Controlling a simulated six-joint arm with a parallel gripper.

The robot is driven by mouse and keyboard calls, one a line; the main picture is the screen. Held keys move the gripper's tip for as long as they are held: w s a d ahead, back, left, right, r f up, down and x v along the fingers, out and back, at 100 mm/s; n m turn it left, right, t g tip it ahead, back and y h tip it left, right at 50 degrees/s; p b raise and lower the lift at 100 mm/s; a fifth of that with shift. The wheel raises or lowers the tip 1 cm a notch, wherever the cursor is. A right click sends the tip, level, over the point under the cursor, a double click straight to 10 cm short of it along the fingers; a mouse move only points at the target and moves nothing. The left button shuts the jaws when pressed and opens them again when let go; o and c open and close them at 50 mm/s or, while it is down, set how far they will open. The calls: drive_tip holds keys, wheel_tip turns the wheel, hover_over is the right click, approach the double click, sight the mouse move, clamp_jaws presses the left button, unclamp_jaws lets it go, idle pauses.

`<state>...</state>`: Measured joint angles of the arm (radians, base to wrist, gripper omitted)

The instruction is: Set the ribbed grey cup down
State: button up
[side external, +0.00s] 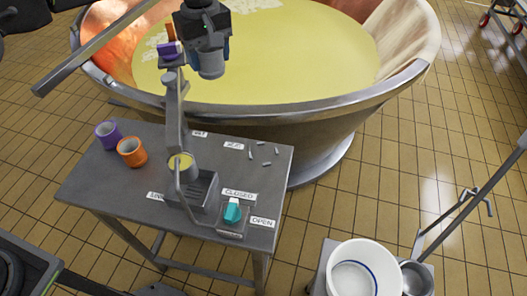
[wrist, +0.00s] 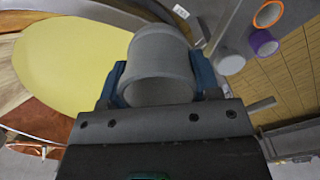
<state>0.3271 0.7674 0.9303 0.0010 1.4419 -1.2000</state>
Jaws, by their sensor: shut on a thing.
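The grey cup (side external: 212,66) hangs from my gripper (side external: 203,50) in the side external view, above the metal stand and in front of the vat. In the wrist view the grey cup (wrist: 163,55) sits between the two blue fingers of my gripper (wrist: 158,85), which are shut on it. Its ribs are hard to make out. The cup is clear of the steel table (side external: 95,185), whose top lies well below it.
On the table stand a purple cup (side external: 107,134) and an orange cup (side external: 131,152) at left. The metal stand (side external: 174,120), a teal knob (side external: 232,211) and small grey pieces (side external: 265,164) are farther right. A copper vat (side external: 410,35) of yellow liquid stands behind. Front-left tabletop is clear.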

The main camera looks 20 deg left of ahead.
wheel_tip(320, 180, down, 12)
drive_tip(key=d+f, duration=0.2)
drive_tip(key=d, duration=0.2)
drive_tip(key=d+f, duration=0.5)
drive_tip(key=d, duration=0.2)
drive_tip(key=shift+s+d+f, duration=0.15)
drive_tip(key=shift+s+d, duration=0.15)
drive_tip(key=shift+d, duration=0.05)
drive_tip(key=shift+f, duration=1.9)
drive_tip(key=shift+f, duration=0.15)
drive_tip(key=o, duration=0.9)
wheel_tip(320, 180, up, 12)
drive_tip(key=shift+r, duration=0.2)
drive_tip(key=shift+a, duration=0.1)
